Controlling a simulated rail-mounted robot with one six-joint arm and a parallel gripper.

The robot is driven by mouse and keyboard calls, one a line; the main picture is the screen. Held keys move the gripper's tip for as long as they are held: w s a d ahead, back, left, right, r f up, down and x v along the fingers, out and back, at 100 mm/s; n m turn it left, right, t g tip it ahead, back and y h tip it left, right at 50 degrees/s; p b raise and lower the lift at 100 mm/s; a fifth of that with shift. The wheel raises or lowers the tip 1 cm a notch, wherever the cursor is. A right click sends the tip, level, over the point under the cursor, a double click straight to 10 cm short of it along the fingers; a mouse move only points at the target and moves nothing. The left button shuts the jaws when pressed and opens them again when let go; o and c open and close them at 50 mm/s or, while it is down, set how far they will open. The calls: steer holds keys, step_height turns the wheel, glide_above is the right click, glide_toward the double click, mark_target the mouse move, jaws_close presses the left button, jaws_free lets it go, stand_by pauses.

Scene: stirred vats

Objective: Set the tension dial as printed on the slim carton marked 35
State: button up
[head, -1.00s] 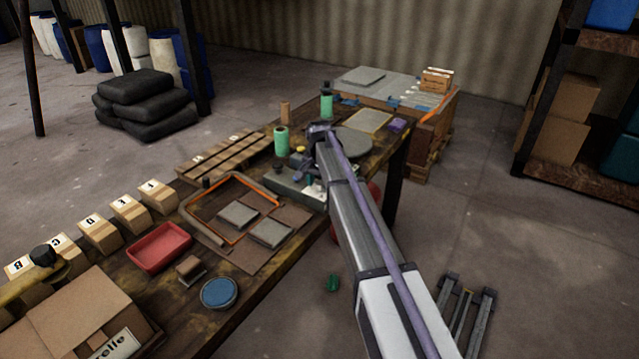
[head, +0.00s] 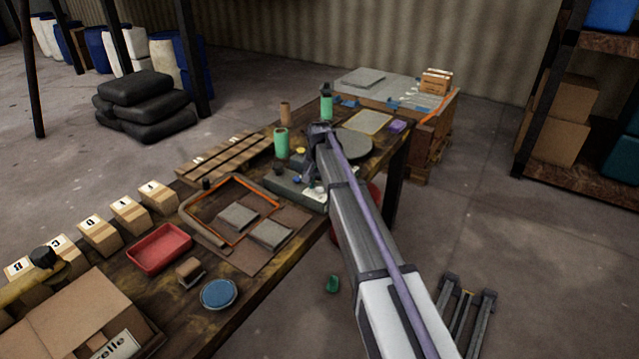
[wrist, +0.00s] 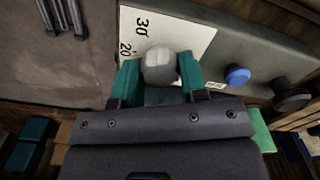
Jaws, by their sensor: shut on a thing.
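In the wrist view my gripper (wrist: 158,80) has its teal fingertips on both sides of a round grey dial knob (wrist: 160,64), shut on it. Beside the knob is a white scale plate (wrist: 175,24) printed 30 and 20. The knob's pointer is not clear, so its setting cannot be read. In the head view the grey machine body (head: 287,188) stands on the workbench, and my arm hides the knob and fingertips. I cannot make out a slim carton marked 35.
A blue button (wrist: 237,75) and a black knob (wrist: 292,98) sit right of the dial. Floor right of the bench is mostly clear.

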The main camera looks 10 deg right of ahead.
mark_target(320, 184)
steer(key=n, duration=0.3)
steer(key=shift+n, duration=0.3)
steer(key=shift+d+n, duration=0.1)
steer(key=shift+n, duration=1.7)
steer(key=o, duration=0.9)
step_height(320, 184, up, 11)
steer(key=p, duration=1.1)
steer(key=shift+f, duration=0.1)
